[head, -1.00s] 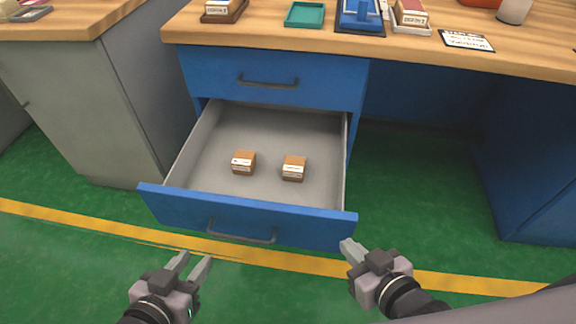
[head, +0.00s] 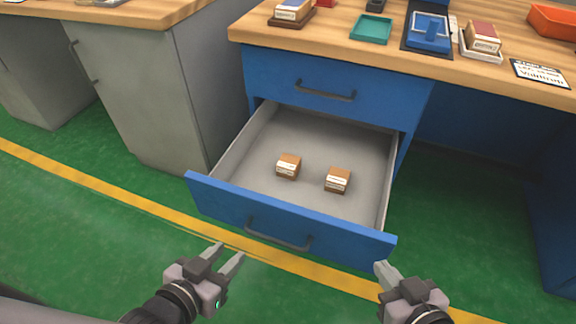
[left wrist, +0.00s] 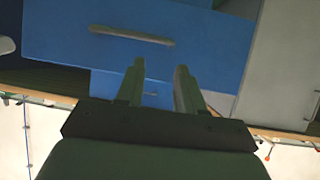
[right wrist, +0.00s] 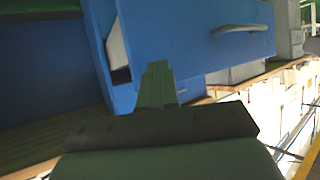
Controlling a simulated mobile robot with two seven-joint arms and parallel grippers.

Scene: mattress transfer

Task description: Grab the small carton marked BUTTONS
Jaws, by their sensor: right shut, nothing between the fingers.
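Two small brown cartons with white labels lie apart in the open drawer (head: 250,158): a left carton (head: 289,166) and a right carton (head: 338,180). Their label print is too small to read, so I cannot tell which is marked BUTTONS. My left gripper (head: 229,254) is open and empty, in front of and below the drawer front; its fingers (left wrist: 160,85) stand apart in the left wrist view. My right gripper (head: 384,270) is shut and empty near the drawer's right front corner; its fingers (right wrist: 157,80) are together in the right wrist view.
The blue desk (head: 300,62) has a closed upper drawer with a handle (head: 325,95). On its wooden top stand a teal tray (head: 371,28), a blue device (head: 429,32), boxed cards and a sign (head: 541,73). A grey cabinet (head: 140,90) stands left. The green floor (head: 90,240) in front is clear.

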